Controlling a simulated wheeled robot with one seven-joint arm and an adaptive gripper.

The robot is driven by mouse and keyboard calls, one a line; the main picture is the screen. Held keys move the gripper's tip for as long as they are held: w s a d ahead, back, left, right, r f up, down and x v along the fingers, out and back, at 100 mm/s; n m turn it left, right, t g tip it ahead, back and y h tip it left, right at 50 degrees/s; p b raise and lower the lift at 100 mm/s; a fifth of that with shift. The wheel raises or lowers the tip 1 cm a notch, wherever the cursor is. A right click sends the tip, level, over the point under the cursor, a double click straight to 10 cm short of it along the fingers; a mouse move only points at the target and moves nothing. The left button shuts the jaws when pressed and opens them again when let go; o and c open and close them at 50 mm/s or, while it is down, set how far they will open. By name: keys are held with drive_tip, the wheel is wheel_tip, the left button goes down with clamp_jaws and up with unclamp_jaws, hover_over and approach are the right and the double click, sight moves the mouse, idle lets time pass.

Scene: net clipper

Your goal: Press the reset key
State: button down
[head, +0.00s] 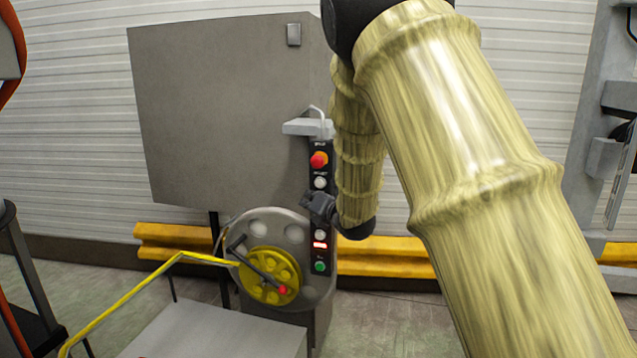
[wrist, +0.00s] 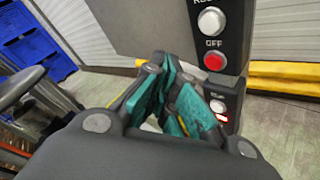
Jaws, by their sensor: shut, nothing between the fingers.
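The reset key is a round white button (wrist: 211,20) below a partly cropped label starting "RES" at the top of the wrist view. In the head view, the upper white button (head: 320,183) sits on the dark control panel (head: 328,160), below a red mushroom button (head: 319,160). My gripper (wrist: 172,75) is shut and empty, its teal-sided fingers left of the panel and lower in the picture than the reset key. In the head view, my gripper (head: 310,202) overlaps the panel just below the upper white button. I cannot tell whether it touches the panel.
A red OFF button (wrist: 214,61) sits directly below the reset key. A lower white button (head: 320,235), a red light (head: 320,245) and a green button (head: 320,267) are farther down. A yellow handwheel (head: 268,275) and a grey plate (head: 230,110) stand left of the panel.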

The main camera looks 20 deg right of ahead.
drive_tip(key=w+d, duration=0.3)
drive_tip(key=w, duration=0.2)
drive_tip(key=shift+d+p, duration=0.25)
drive_tip(key=shift+p, duration=0.05)
drive_tip(key=shift+w+d+b, duration=0.45)
drive_tip(key=shift+w+b, duration=0.15)
drive_tip(key=shift+w, duration=0.05)
idle(2.4)
idle(0.3)
drive_tip(key=shift+s+a+b, duration=0.45)
drive_tip(key=shift+s+b, duration=0.2)
drive_tip(key=shift+s, duration=0.05)
drive_tip(key=s+a+b, duration=0.1)
drive_tip(key=s, duration=0.1)
drive_tip(key=s+a+b, duration=0.1)
drive_tip(key=s+a, duration=0.1)
drive_tip(key=shift+s+b, duration=0.1)
drive_tip(key=shift+b, duration=0.25)
